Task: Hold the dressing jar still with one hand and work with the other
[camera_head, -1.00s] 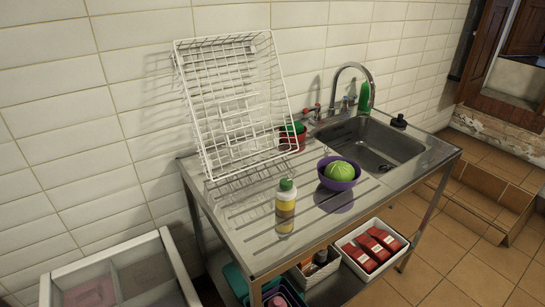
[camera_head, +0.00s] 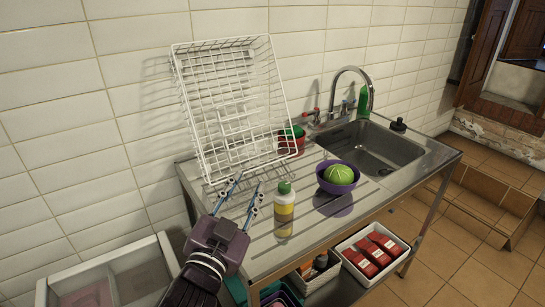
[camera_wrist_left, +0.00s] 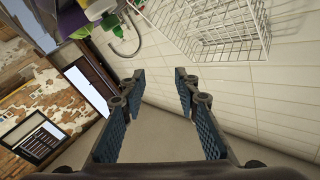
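The dressing jar (camera_head: 284,212), a bottle with a white body, yellow label and green cap, stands upright on the ribbed steel draining board of the sink table. My left gripper (camera_head: 243,190) is in the head view just left of the jar, its fingers spread and pointing toward the wall, apart from the jar. In the left wrist view the same gripper (camera_wrist_left: 157,88) is open with nothing between its fingers. My right gripper is not in view.
A purple bowl (camera_head: 330,186) holding a green cabbage-like item (camera_head: 339,174) stands right of the jar. A white wire rack (camera_head: 200,110) leans against the tiled wall. A red container (camera_head: 291,146), the sink (camera_head: 372,145) and a green bottle (camera_head: 364,101) are behind. The draining board's front is clear.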

